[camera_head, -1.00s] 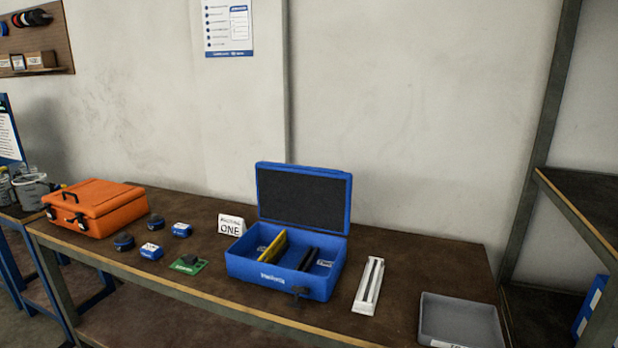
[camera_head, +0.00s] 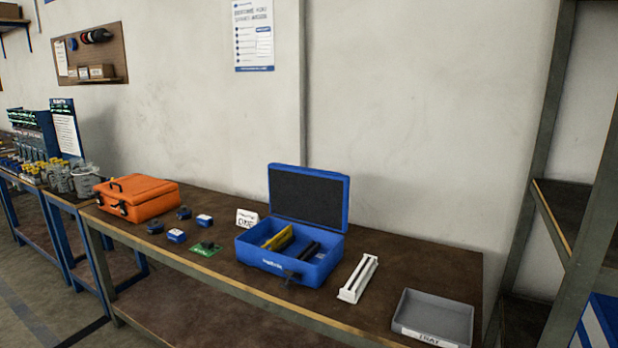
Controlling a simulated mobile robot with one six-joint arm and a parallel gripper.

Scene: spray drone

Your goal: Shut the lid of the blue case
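The blue case (camera_head: 275,266) stands on the brown workbench, right of its middle, with its front towards me. Its lid (camera_head: 308,197) is open and stands about upright at the back, showing a dark foam lining. Inside the case lie a yellow item (camera_head: 279,238) and a black item (camera_head: 310,250). A dark latch (camera_head: 292,277) shows at the case's front. My gripper is not in view.
A shut orange case (camera_head: 150,207), several small blue and black parts and a green board (camera_head: 206,248) lie to the left. A small sign (camera_head: 247,218) stands behind. A white holder (camera_head: 358,279) and grey tray (camera_head: 434,315) lie to the right. A shelf rack (camera_head: 570,200) stands at right.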

